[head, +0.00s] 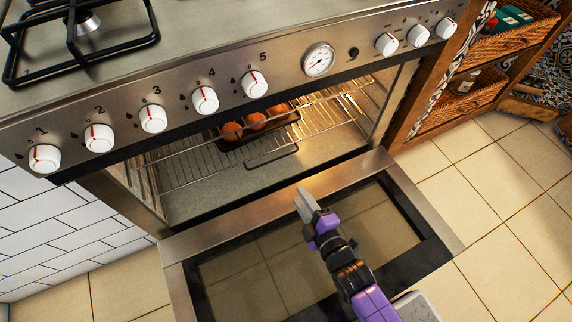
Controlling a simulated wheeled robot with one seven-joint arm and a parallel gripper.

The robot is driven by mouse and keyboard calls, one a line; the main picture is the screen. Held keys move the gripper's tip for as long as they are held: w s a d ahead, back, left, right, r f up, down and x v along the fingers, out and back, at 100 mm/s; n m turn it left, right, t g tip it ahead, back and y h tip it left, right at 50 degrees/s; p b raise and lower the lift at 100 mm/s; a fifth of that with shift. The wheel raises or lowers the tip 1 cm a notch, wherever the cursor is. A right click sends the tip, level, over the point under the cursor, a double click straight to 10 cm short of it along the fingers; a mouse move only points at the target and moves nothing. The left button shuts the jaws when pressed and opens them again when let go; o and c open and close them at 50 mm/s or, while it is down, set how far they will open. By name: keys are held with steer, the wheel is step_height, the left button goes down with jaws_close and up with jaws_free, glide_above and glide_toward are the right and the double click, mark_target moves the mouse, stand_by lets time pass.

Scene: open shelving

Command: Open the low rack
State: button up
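The oven door (178,255) is folded down, and its dark glass panel faces up. Inside the lit oven, wire rack bars (195,165) run across the cavity. A dark tray (290,122) with round orange-brown food sits among them. I cannot clearly separate the low rack from any rack above it. My gripper (305,205), with pale grey fingers and a purple body, is over the inner edge of the open door, in front of the oven opening. It appears apart from the rack. The fingers overlap in this view, so their opening is unclear.
A stove top with black grates (80,40) and a knobbed control panel (290,66) overhang the opening. Wooden shelving with wicker baskets (462,104) stands to the right. The tiled floor (500,190) is clear right of the door.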

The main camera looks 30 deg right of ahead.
mark_target(275, 159)
steer(key=shift+w+a+f+n+b, duration=0.1)
steer(key=shift+w+f+n+b, duration=0.85)
steer(key=shift+w, duration=2.05)
steer(key=shift+w+f+n+b, duration=0.45)
steer(key=shift+w+b, duration=0.75)
steer(key=shift+w, duration=1.75)
steer(key=shift+w+a+f+n+b, duration=0.1)
steer(key=shift+w+f+n+b, duration=0.7)
steer(key=shift+w, duration=2.2)
steer(key=shift+f+m+b, duration=0.15)
steer(key=shift+m+b, duration=0.15)
steer(key=c, duration=0.6)
jaws_close()
